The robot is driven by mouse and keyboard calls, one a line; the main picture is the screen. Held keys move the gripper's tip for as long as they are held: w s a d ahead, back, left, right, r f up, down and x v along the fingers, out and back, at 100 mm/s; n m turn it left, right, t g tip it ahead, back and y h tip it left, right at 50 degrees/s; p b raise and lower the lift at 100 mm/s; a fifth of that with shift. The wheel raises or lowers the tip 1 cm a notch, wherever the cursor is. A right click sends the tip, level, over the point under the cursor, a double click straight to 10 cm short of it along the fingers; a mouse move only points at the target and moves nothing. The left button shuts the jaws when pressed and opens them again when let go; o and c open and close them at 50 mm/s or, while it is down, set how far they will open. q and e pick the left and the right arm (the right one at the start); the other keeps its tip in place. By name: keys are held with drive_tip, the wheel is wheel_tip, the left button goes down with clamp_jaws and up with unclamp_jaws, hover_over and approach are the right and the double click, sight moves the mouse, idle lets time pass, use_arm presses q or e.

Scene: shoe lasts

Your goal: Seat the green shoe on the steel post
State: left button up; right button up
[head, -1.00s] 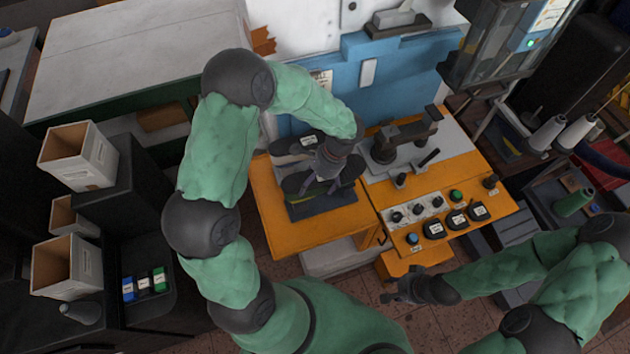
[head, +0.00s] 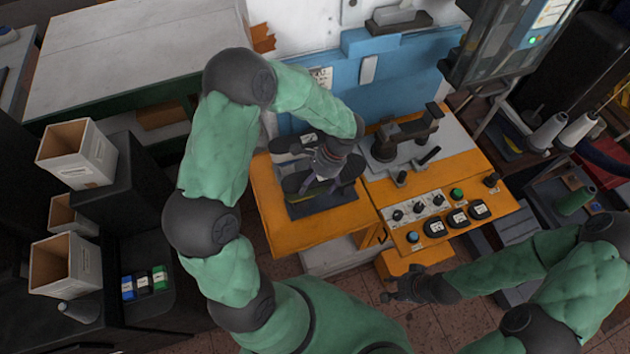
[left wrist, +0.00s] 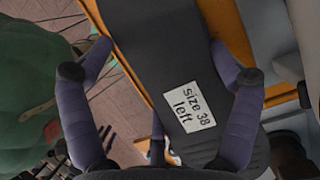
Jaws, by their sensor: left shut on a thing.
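My left gripper (head: 330,176) is over the orange bench at the centre of the head view. In the left wrist view its fingers stand on both sides of a shoe's dark sole (left wrist: 165,55), shut on it. The sole faces the camera and bears a white label reading "size 38 left". I cannot make out the steel post for certain. My right gripper (head: 396,292) hangs low in front of the bench, too small to tell if open.
A dark mat (head: 338,203) lies on the orange bench (head: 275,232) under the held shoe. Another dark shoe with a white label (head: 308,140) lies behind.

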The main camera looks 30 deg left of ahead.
use_arm(q)
drive_tip(key=o, duration=1.4)
drive_tip(key=v, duration=1.2)
drive_tip(key=shift+s, duration=0.1)
